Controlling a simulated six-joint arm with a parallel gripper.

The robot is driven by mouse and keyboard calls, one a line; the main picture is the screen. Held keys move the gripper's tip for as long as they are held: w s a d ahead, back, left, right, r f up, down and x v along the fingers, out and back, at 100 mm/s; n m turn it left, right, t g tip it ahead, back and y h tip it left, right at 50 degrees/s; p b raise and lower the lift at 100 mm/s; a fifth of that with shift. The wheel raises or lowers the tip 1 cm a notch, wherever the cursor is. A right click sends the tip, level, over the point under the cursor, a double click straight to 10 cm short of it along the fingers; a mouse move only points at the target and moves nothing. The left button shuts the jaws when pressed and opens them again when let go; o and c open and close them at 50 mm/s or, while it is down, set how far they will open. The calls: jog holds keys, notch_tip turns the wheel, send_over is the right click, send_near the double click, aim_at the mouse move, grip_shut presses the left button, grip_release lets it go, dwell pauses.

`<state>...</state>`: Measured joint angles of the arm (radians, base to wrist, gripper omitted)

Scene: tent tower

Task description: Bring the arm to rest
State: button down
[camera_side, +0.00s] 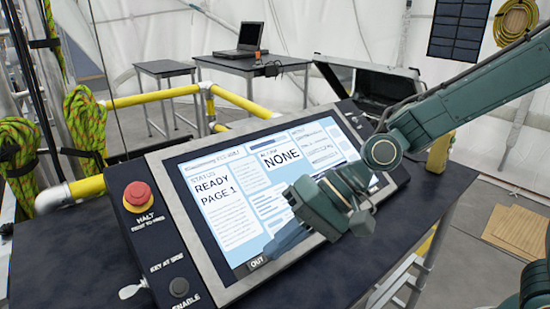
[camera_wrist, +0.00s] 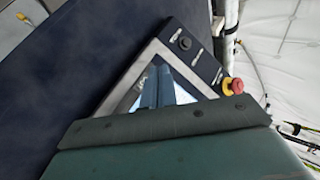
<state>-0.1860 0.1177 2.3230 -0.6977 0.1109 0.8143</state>
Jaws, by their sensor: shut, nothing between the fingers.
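My gripper (camera_side: 287,238) is shut and empty, low over the lower part of a lit touch screen (camera_side: 232,196) in the side view. The screen reads READY, PAGE 1 and NONE. I cannot tell whether the fingertips touch the screen. My arm comes in from the upper right and bends down at the wrist. In the wrist view, the two blue-grey fingers (camera_wrist: 157,85) lie close together in front of the screen, and my green wrist housing hides the bottom of the picture.
A red HALT button (camera_side: 138,195) and a dark ENABLE knob (camera_side: 179,287) sit on the console's left edge. A dark table (camera_side: 70,262) carries the console. Behind it are yellow rails (camera_side: 152,95), an open case (camera_side: 365,82) and a laptop (camera_side: 240,40) on another table.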

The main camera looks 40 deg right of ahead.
jog(key=s+d+r+n+t+h, duration=0.1)
jog(key=s+d+r+n+h, duration=0.1)
jog(key=s+d, duration=0.5)
jog(key=s+d+r+n+t+h, duration=0.1)
jog(key=s+d+r+h, duration=0.3)
jog(key=d, duration=1.2)
jog(key=s+h, duration=0.3)
jog(key=s, duration=0.1)
jog(key=shift+s+d+r+n, duration=0.15)
jog(key=shift+r+n, duration=0.05)
jog(key=shift+n, duration=0.2)
jog(key=c, duration=2.1)
grip_release()
